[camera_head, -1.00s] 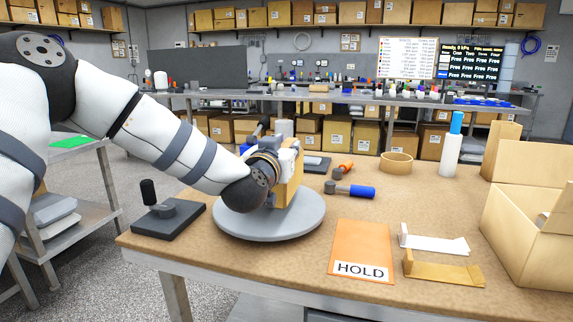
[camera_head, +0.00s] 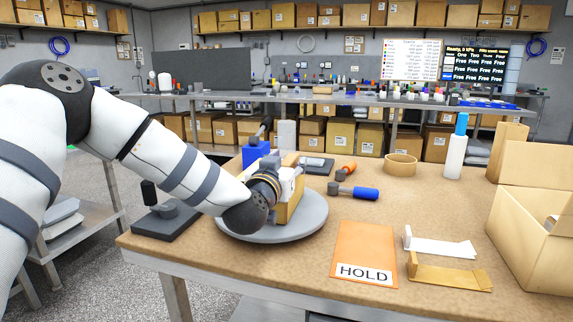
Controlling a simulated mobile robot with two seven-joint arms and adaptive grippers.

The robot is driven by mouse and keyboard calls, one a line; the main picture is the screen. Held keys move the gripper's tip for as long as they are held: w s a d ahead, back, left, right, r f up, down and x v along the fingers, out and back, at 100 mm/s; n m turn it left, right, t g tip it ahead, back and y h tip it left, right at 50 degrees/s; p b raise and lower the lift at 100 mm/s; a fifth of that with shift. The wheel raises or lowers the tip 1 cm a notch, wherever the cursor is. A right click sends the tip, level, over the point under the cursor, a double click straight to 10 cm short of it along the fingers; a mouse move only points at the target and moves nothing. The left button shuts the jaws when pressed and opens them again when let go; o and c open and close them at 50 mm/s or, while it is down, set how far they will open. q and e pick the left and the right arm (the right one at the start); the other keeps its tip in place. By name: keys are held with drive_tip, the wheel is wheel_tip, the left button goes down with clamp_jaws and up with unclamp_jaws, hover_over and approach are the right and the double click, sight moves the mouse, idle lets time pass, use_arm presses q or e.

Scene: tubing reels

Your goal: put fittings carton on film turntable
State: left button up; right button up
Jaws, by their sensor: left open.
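The fittings carton (camera_head: 290,211), a tan box, is at the grey round film turntable (camera_head: 300,230) on the bench. It appears to stand on the disc, but my wrist hides its left part and much of its base. My left gripper (camera_head: 287,180) is open at the carton's upper part, with its wrist on the near left side over the disc. The fingers are partly hidden, so I cannot tell whether they touch the carton. My right gripper is out of view.
A black-handled device (camera_head: 168,220) stands left of the turntable. A blue-handled tool (camera_head: 353,191), tape ring (camera_head: 401,165), orange HOLD sheet (camera_head: 364,252), white bracket (camera_head: 440,247) and tan bracket (camera_head: 450,277) lie to the right. An open box (camera_head: 530,240) is far right.

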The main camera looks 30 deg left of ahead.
use_arm(q)
drive_tip(key=shift+s+r, duration=0.1)
drive_tip(key=shift+r, duration=0.05)
drive_tip(key=v, duration=0.3)
drive_tip(key=p+v, duration=0.1)
drive_tip(key=v, duration=0.1)
drive_tip(key=shift+r, duration=0.35)
drive_tip(key=v, duration=0.6)
drive_tip(key=shift+s+d+f, duration=0.2)
drive_tip(key=shift+s+f, duration=0.2)
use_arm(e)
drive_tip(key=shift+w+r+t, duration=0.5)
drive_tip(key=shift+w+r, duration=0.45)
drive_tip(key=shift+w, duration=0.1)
